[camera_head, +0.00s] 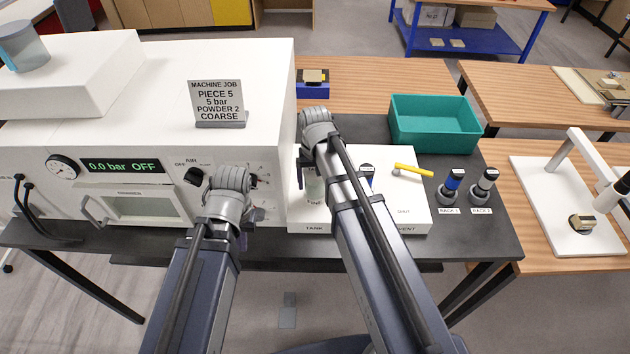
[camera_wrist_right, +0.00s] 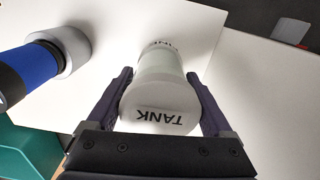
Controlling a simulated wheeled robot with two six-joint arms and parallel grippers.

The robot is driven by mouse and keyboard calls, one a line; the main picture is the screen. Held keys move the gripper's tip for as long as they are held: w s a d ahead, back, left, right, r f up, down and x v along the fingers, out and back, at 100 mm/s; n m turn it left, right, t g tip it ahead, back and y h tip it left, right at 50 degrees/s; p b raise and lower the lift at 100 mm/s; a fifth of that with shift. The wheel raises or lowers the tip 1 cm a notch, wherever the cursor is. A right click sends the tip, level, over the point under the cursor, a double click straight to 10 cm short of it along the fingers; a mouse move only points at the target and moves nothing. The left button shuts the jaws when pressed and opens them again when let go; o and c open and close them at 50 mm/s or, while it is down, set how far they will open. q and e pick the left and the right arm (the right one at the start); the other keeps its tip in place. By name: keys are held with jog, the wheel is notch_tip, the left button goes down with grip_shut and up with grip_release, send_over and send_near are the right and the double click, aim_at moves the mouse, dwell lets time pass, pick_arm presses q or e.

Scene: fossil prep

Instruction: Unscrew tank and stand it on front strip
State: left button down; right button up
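The tank (camera_wrist_right: 160,65) is a pale cylinder with TANK written on its near end, and FINE shows beyond it. In the head view the tank (camera_head: 314,190) is partly hidden by my right arm, over the left part of the white unit (camera_head: 415,222). My right gripper (camera_wrist_right: 160,80) has one finger on each side of the tank. Whether the fingers press on it is unclear. In the head view my right gripper (camera_head: 308,168) points down at the tank. My left gripper (camera_head: 247,212) is by the machine's front, its fingers mostly hidden by its wrist.
The white machine (camera_head: 255,90) reads 0.0 bar OFF; its sign (camera_head: 217,102) says PIECE 5, 5 bar, POWDER 2, COARSE. A yellow lever (camera_head: 412,170) is on the white unit. Two rack bottles (camera_head: 450,187) (camera_head: 483,188) stand right. A teal bin (camera_head: 435,125) is behind.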

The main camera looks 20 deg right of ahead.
grip_shut()
dwell(1.2)
